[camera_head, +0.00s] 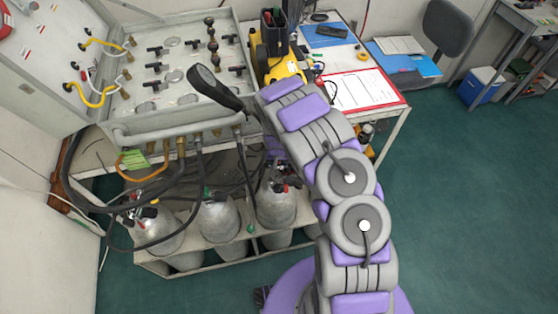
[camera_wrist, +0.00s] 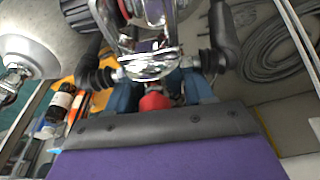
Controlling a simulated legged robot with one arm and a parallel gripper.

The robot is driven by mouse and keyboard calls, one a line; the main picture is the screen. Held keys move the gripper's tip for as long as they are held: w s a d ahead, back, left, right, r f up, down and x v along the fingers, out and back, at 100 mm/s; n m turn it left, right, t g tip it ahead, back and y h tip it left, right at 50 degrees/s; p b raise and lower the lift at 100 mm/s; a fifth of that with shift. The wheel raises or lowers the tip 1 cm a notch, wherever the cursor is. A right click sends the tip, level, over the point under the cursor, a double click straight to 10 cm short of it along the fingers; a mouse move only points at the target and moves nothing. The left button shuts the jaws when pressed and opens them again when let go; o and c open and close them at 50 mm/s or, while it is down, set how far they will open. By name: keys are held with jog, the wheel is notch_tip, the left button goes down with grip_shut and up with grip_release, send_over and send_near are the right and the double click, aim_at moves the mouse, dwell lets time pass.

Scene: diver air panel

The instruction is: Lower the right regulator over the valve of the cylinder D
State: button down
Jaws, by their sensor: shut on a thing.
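In the wrist view my gripper (camera_wrist: 158,92) has its blue fingers shut on a chrome regulator (camera_wrist: 150,65) with a red knob (camera_wrist: 153,102) and black hoses at both sides. A grey cylinder (camera_wrist: 35,20) with a metal valve (camera_wrist: 12,82) shows at the upper left. In the head view my gripper is mostly hidden behind my arm, just above the right-hand cylinder (camera_head: 277,207). Red and metal parts show at that cylinder's top. I cannot read a letter D or tell whether the regulator touches a valve.
A middle cylinder (camera_head: 219,220) and a left cylinder (camera_head: 157,232) stand in the same rack (camera_head: 180,264). Black hoses (camera_head: 75,165) hang from the air panel (camera_head: 165,60). A desk with a red-edged sheet (camera_head: 362,91) stands behind my arm.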

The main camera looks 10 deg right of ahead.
jog(key=shift+s+a+f, duration=0.1)
jog(key=shift+a+f, duration=0.1)
jog(key=shift+a, duration=0.05)
jog(key=shift+w+a+f, duration=0.1)
jog(key=shift+w+a, duration=0.1)
jog(key=shift+a, duration=0.1)
jog(key=shift+a+r, duration=0.2)
jog(key=shift+a, duration=0.05)
jog(key=shift+d, duration=0.25)
jog(key=shift+d+f+b, duration=0.1)
jog(key=shift+f+b, duration=0.15)
jog(key=shift+b, duration=0.05)
jog(key=shift+a+f, duration=0.2)
jog(key=shift+f, duration=0.15)
jog(key=shift+b+x, duration=0.65)
jog(key=shift+x, duration=0.3)
dwell(1.1)
jog(key=shift+c, duration=1.7)
grip_release()
jog(key=shift+s, duration=0.2)
